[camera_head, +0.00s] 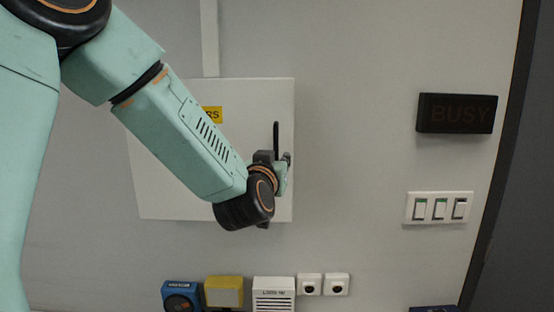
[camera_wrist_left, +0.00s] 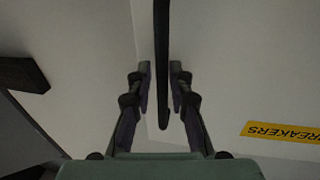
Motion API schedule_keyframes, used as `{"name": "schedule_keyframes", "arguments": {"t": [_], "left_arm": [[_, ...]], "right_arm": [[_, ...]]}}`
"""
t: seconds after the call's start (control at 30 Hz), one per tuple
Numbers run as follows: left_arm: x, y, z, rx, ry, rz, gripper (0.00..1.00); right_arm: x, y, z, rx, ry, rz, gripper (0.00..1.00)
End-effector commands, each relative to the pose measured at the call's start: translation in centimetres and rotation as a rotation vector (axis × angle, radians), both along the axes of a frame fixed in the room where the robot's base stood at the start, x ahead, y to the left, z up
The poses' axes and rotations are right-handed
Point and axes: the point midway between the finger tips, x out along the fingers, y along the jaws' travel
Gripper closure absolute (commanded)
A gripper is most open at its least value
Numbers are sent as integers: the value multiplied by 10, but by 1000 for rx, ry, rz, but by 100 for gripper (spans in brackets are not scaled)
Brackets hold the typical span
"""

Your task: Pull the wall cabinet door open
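The white wall cabinet (camera_head: 165,195) hangs on the grey wall, and its door lies flat and looks closed. A yellow label (camera_head: 213,115) on the door is partly hidden by my left arm; in the left wrist view the label (camera_wrist_left: 284,133) reads "BREAKERS" upside down. A black vertical bar handle (camera_head: 276,138) stands near the door's right edge. My left gripper (camera_head: 284,160) is at the handle's lower part. In the left wrist view its two fingers (camera_wrist_left: 160,80) stand either side of the handle (camera_wrist_left: 161,35), with narrow gaps visible. My right gripper is not in view.
A dark BUSY sign (camera_head: 457,114) and a white switch panel (camera_head: 438,208) are on the wall to the right. Below the cabinet are a blue device (camera_head: 181,296), a yellow box (camera_head: 224,292), a vented white box (camera_head: 273,294) and two round sockets (camera_head: 323,285). The wall just right of the cabinet is bare.

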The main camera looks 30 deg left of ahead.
Motion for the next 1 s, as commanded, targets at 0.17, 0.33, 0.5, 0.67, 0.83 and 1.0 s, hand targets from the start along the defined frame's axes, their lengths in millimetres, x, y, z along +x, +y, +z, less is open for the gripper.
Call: {"name": "schedule_keyframes", "arguments": {"t": [0.17, 0.33, 0.5, 0.67, 0.83, 1.0], "left_arm": [[0, 0, 0, 0, 0, 0, 84], [0, 0, 0, -1, 1, 0, 98], [-1, 1, 0, -2, -2, 2, 100], [0, 0, 0, -1, -1, 0, 100], [-1, 0, 0, -1, -1, 1, 100], [-1, 0, 0, -1, 0, 0, 100]], "right_arm": [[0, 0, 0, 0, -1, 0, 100], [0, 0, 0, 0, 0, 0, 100], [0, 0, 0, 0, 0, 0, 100], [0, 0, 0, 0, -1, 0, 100], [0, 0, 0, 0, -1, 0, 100], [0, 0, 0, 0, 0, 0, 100]]}}
